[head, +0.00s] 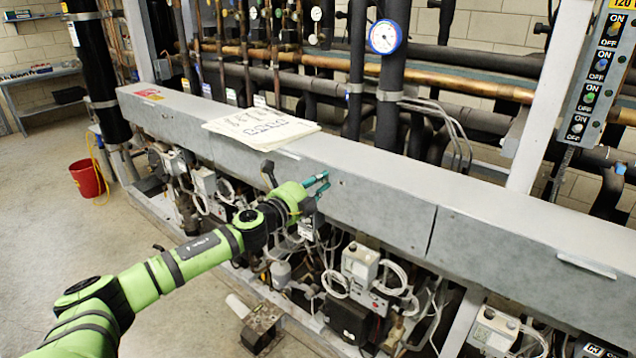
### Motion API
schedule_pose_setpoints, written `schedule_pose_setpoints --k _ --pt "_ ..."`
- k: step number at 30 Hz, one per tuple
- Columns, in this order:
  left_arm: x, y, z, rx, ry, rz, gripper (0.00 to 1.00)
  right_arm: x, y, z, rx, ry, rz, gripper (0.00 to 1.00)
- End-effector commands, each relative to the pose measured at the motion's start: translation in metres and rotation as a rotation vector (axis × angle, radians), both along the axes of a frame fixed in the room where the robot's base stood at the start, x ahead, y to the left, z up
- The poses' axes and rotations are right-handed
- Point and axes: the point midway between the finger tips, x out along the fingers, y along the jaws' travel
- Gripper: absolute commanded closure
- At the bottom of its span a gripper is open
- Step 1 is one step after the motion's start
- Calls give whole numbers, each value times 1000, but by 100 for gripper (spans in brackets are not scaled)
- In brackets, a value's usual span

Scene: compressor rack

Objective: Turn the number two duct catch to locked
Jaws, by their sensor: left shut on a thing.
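The long grey duct (385,192) runs from the back left to the front right across the compressor rack. My left gripper (322,183), with teal fingers, is at the duct's front face, near the middle of the view. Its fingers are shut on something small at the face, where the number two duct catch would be. The catch is hidden or too small to make out, so I cannot tell its turn. My right gripper is not in view.
Papers (262,126) lie on top of the duct. Pipes and a round gauge (385,37) stand behind it. Compressor parts and looped cables (362,270) crowd below it. A red bucket (88,178) stands on the floor at left, where the floor is mostly clear.

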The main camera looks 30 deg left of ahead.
Motion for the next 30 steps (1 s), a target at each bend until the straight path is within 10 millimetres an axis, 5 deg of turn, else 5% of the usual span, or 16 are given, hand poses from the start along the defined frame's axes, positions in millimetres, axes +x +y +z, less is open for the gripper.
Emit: schedule_pose_setpoints --k 26,27,28,30 --pt "0 0 0 164 -13 2 100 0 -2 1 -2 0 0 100" --pt "0 0 0 164 -13 2 75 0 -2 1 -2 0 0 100" --pt "0 0 0 164 -13 2 63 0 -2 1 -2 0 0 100" --pt "0 0 0 164 -13 2 55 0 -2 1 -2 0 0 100"
